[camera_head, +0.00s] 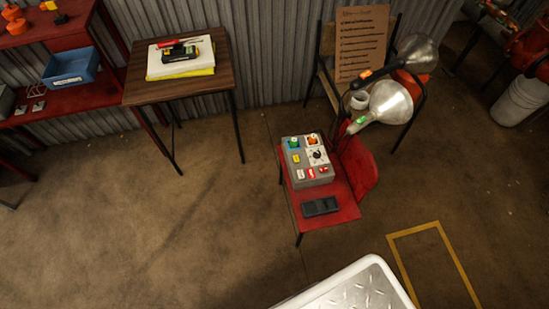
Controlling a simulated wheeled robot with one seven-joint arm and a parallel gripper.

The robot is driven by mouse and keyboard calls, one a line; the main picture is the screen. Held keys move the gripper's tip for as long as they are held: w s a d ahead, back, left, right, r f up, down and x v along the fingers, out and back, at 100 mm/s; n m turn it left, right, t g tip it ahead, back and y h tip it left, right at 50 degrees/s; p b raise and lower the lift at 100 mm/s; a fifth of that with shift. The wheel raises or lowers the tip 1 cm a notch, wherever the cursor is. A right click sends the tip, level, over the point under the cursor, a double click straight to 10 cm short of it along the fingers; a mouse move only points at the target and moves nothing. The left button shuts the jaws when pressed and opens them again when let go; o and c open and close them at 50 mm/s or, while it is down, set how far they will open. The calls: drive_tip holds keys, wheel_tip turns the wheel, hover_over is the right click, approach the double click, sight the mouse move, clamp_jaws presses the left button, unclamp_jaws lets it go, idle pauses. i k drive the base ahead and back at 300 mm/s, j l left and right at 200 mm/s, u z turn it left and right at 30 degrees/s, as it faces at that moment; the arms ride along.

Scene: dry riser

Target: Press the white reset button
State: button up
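A grey control box (298,181) sits on the seat of a red chair (345,205) near the middle of the head view. Its top carries a green control (293,142), an orange one (312,140), a yellow one (296,158) and a black knob on a white plate (318,156). Small red and white pieces lie along its near edge. They are too small for me to tell which, if any, is the white reset button. My gripper is not in view.
A dark flat object (320,207) lies on the seat before the box. Clamp lamps (391,102) stand close behind it at right. A wooden table (150,92) stands left. Floor (170,230) left of the chair is clear.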

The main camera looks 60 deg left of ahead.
sight(300, 173)
drive_tip(key=u, duration=1.85)
